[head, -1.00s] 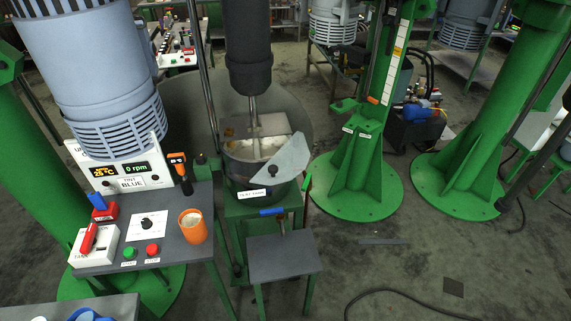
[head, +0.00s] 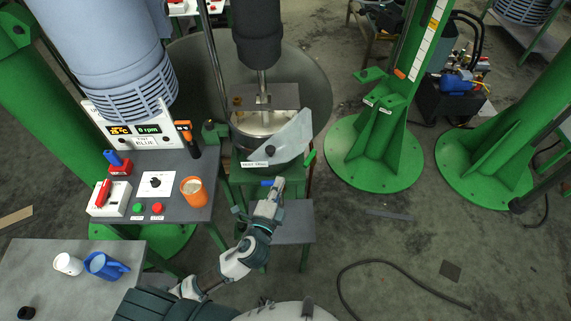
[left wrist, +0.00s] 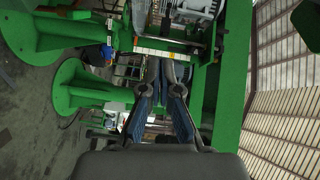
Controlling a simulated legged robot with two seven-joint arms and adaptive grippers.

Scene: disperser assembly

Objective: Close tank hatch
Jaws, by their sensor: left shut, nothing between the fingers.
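The tank (head: 240,150) is a round metal vessel under the dark mixer column, with a label on its front. Its hatch is a light grey, roughly half-round plate (head: 292,136) with a black knob (head: 271,151). The hatch stands tilted up at the tank's front right, and part of the tank's inside shows beside it. My left gripper (head: 278,183) is just below and in front of the tank, apart from the hatch. In the left wrist view its fingers (left wrist: 160,85) are together and empty; neither tank nor hatch can be made out there. My right gripper is not in view.
A green column base (head: 375,150) stands to the right. A grey table (head: 50,265) holds mugs at the lower left.

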